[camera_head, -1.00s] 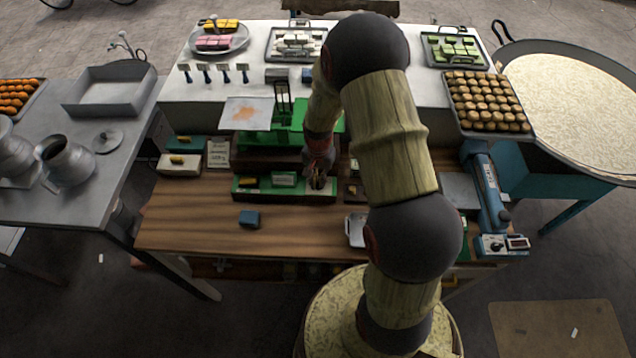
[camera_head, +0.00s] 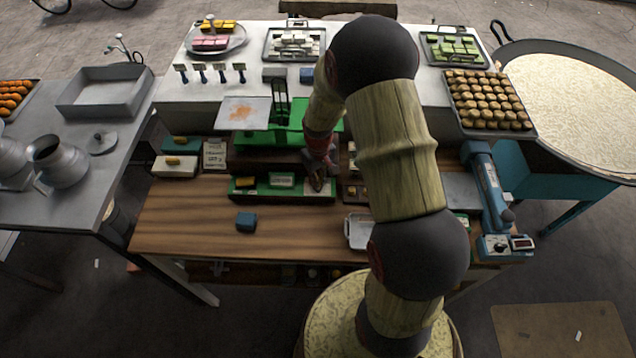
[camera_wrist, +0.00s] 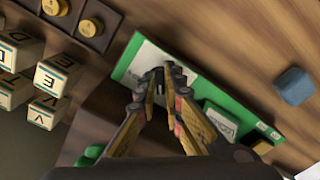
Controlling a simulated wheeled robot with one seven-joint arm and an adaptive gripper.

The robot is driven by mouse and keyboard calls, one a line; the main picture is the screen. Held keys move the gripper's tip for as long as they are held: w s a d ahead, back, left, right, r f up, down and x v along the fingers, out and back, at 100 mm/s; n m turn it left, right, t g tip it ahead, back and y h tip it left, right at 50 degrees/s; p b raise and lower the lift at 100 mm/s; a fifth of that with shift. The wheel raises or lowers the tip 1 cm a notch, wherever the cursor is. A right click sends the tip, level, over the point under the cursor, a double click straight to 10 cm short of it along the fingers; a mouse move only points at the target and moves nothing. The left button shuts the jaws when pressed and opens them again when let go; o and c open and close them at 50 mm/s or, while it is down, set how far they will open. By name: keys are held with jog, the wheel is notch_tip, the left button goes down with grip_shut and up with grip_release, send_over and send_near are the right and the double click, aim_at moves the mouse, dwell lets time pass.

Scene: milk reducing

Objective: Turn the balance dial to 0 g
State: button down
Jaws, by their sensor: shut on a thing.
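The green balance (camera_head: 290,135) stands at the middle of the wooden bench, with a metal pan (camera_head: 243,112) holding orange powder on its left. Its low green front panel (camera_head: 232,188) carries pale labels and a yellow piece. My gripper (camera_head: 317,184) is at the right end of this panel, pointing down. In the wrist view, my gripper (camera_wrist: 162,80) has its fingertips close together over a white plate (camera_wrist: 146,62) on the green panel (camera_wrist: 127,60). It is shut on the balance dial, which the fingers almost wholly hide. I cannot read the dial's setting.
A blue block (camera_head: 246,222) lies on the bench in front of the balance. A small white tray (camera_head: 357,232) and a blue device (camera_head: 490,190) stand to the right. Lettered blocks (camera_wrist: 52,75) and brass weights (camera_wrist: 90,27) lie near the gripper. The bench's front left is clear.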

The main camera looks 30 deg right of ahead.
jog(key=shift+d+n+b, duration=0.1)
jog(key=shift+n+b, duration=0.25)
jog(key=shift+n, duration=1.85)
jog(key=c, duration=1.9)
grip_release()
notch_tip(320, 180, up, 12)
jog(key=shift+r, duration=0.1)
